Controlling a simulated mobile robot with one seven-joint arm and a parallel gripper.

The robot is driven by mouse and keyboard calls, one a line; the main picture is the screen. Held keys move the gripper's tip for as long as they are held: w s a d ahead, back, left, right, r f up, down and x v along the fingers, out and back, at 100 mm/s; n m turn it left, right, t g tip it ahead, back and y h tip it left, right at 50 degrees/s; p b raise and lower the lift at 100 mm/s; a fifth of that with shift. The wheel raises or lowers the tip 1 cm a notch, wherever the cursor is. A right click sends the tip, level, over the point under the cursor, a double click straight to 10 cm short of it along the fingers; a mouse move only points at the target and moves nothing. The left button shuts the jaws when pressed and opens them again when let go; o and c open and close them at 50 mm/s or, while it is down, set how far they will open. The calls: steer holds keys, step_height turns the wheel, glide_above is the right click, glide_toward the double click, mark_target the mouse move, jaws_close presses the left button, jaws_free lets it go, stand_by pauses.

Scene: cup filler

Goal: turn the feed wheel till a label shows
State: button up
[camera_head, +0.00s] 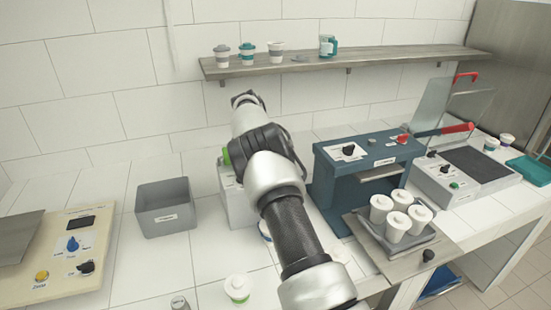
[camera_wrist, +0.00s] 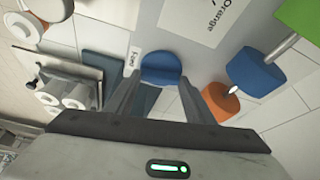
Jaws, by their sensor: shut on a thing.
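The blue feed wheel (camera_wrist: 162,66) shows in the wrist view beside a small tag reading "Feed" (camera_wrist: 133,57). My gripper (camera_wrist: 161,88) is shut on the wheel, one finger at each side of it. A white panel with the word "Orange" (camera_wrist: 205,18) is on the grey face beyond the wheel; its upper part is cut off by the frame. In the head view a pale box (camera_head: 236,207) with a green part (camera_head: 226,156) stands mostly behind my arm, and my gripper is hidden there.
In the wrist view a blue piece (camera_wrist: 257,71) and an orange piece (camera_wrist: 220,101) lie right of my fingers. The head view shows a grey bin (camera_head: 164,207) left of my arm, a teal machine (camera_head: 336,190) and a tray of white cups (camera_head: 378,247) to the right.

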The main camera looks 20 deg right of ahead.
steer(key=shift+w+m, duration=0.1)
steer(key=shift+m, duration=0.5)
steer(key=shift+m+g+p, duration=0.3)
steer(key=shift+p, duration=0.05)
steer(key=o, duration=1.1)
steer(key=shift+c, duration=0.2)
steer(key=v, duration=0.4)
steer(key=shift+r, duration=0.1)
steer(key=shift+a+r, duration=0.3)
steer(key=shift+a, duration=0.6)
steer(key=a, duration=1)
steer(key=shift+s+a, duration=0.25)
steer(key=shift+a, duration=0.05)
